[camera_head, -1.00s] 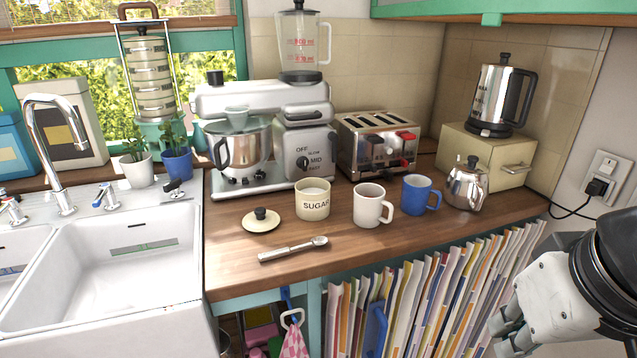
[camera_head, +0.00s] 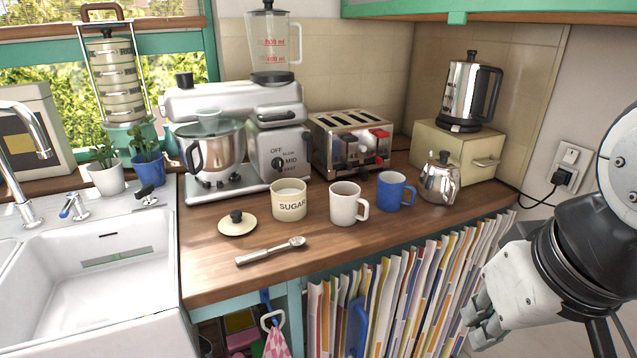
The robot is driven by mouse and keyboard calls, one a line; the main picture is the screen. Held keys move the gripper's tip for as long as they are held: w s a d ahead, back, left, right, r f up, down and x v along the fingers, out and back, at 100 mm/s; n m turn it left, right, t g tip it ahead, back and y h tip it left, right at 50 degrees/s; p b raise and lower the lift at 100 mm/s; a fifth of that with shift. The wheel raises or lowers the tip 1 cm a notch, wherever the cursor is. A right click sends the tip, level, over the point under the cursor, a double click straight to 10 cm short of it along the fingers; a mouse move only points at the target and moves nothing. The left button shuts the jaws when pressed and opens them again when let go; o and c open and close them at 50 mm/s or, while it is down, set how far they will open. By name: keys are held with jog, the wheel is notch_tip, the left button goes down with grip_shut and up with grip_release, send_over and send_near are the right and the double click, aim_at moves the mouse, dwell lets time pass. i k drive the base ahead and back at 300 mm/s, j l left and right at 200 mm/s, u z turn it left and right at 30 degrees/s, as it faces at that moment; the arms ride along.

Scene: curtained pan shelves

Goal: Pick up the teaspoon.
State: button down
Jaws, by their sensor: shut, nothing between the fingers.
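The teaspoon (camera_head: 270,251) lies flat on the wooden worktop (camera_head: 215,279), near its front edge. Its handle points left and its bowl points right. It is in front of the sugar pot and the pot's loose lid. My gripper (camera_head: 477,325) is at the lower right, in front of the curtained shelf and below the worktop's level. It is well to the right of the teaspoon and does not touch it. Its fingers look closed, with nothing seen between them.
A sugar pot (camera_head: 289,200), its lid (camera_head: 237,224), a white mug (camera_head: 345,204), a blue mug (camera_head: 394,191) and a steel teapot (camera_head: 440,179) stand behind the teaspoon. The sink (camera_head: 95,275) is to the left.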

aim_at(296, 242)
jog(key=i+j+u, duration=0.6)
jog(key=u, duration=0.15)
jog(key=i+j+u, duration=0.15)
jog(key=i+u, duration=0.25)
jog(key=k, duration=0.1)
